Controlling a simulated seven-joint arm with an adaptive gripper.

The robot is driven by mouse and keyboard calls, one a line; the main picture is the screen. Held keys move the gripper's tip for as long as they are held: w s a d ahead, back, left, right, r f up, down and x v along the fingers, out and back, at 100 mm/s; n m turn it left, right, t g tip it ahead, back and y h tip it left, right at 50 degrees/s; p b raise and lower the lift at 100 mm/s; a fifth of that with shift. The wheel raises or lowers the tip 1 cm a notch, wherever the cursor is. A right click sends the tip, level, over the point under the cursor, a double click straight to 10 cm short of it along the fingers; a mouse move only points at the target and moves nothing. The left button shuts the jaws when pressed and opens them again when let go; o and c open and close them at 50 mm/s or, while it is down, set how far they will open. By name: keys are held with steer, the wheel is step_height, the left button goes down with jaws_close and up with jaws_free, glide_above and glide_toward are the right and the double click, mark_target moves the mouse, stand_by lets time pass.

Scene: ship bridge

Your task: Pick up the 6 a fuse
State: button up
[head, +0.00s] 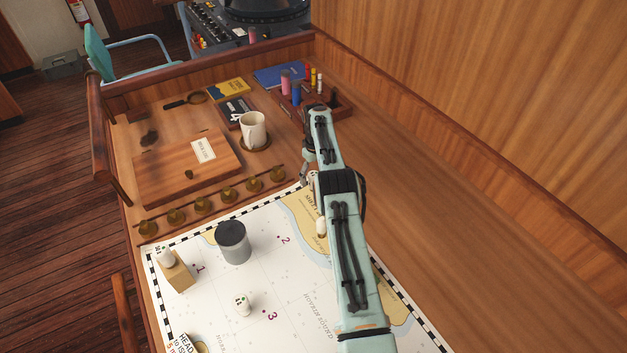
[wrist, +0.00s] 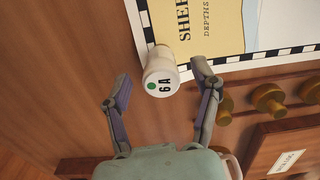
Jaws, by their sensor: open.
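The 6 A fuse (wrist: 162,78) is a white cylinder with a green dot and "6A" on its end, which faces my wrist camera. It is by the dark-and-white border of the chart (wrist: 225,25). My gripper (wrist: 161,72) is open, with one finger on each side of the fuse. I see no contact, and the fuse lies around the level of the fingertips. In the head view my gripper (head: 307,177) is low near the chart's far edge, largely hidden by my arm. A small pale thing beside it may be the fuse.
A row of brass knobs (head: 202,203) runs close by, left of my gripper. A mug (head: 253,130) on a coaster and a wooden tray (head: 340,104) stand behind. A grey cylinder (head: 233,242), a wooden block (head: 176,272) and a white piece (head: 243,304) stand on the chart. Bare wood lies right.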

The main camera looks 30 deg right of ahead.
steer(key=shift+f, duration=1.3)
jaws_close()
